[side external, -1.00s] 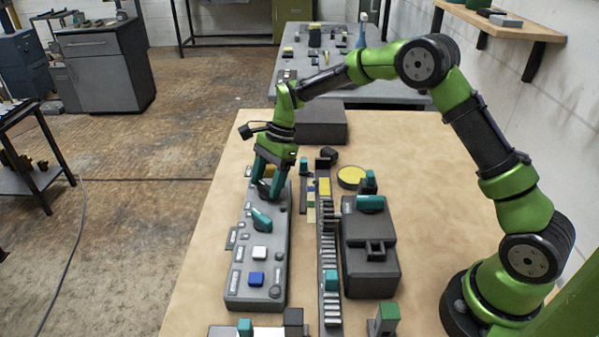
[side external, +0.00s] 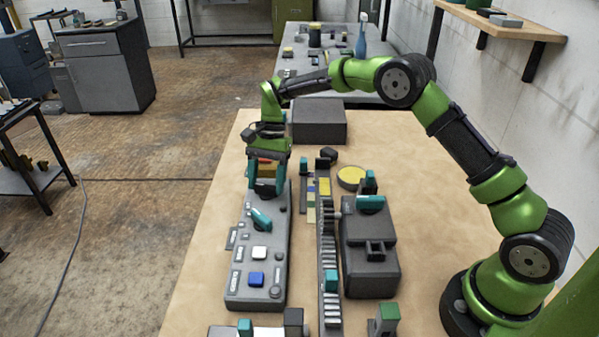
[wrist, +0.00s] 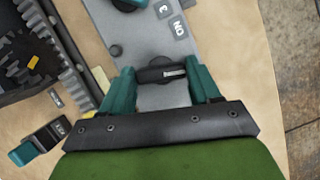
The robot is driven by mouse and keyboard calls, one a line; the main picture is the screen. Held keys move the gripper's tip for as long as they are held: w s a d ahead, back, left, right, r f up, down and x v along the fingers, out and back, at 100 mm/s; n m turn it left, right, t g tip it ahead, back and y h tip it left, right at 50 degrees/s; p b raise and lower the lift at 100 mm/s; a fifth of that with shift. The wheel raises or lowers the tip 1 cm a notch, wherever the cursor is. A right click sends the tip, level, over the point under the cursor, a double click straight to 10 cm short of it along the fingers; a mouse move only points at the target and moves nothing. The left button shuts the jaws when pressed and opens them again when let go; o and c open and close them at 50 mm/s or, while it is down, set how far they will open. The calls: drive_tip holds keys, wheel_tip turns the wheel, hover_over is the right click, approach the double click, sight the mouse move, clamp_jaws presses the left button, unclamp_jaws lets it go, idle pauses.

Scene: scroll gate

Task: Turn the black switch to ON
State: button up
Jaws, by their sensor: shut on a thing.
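The black switch (wrist: 156,75) is a dark knob with a white mark, on the far part of the grey panel (wrist: 170,97). In the wrist view it lies crosswise between the teal fingers of my gripper (wrist: 162,80), which is shut on it. The white mark is on the knob's right half. The ON label (wrist: 180,27) is on the panel above and right of the knob, with another label (wrist: 163,9) beyond it. In the side view my gripper (side external: 265,190) is down at the panel's far end, and its fingers mostly hide the switch.
On the panel are a teal handle (side external: 261,219), a white button (side external: 260,252) and a blue button (side external: 257,279). Right of it run a toothed rail (side external: 328,255) and a dark box with a teal handle (side external: 370,265). Bare table lies left of the panel.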

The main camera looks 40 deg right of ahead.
drive_tip(key=n+h, duration=0.1)
drive_tip(key=n, duration=0.2)
drive_tip(key=n+g+h, duration=0.1)
drive_tip(key=n, duration=0.2)
drive_tip(key=shift+w+a+g, duration=0.15)
drive_tip(key=shift+g, duration=0.15)
drive_tip(key=n+h, duration=0.1)
drive_tip(key=n, duration=0.2)
drive_tip(key=n+h, duration=0.1)
drive_tip(key=n, duration=0.2)
drive_tip(key=shift+g, duration=0.3)
drive_tip(key=shift+a+r, duration=0.1)
drive_tip(key=o, duration=1.1)
drive_tip(key=shift+c, duration=0.2)
wheel_tip(320, 180, up, 3)
drive_tip(key=shift+r, duration=0.2)
drive_tip(key=s+d, duration=0.1)
drive_tip(key=s, duration=0.4)
drive_tip(key=s+d+r, duration=0.1)
drive_tip(key=s, duration=0.4)
drive_tip(key=s+d, duration=0.1)
drive_tip(key=s, duration=0.4)
drive_tip(key=shift+s+r, duration=0.25)
drive_tip(key=shift+s, duration=0.1)
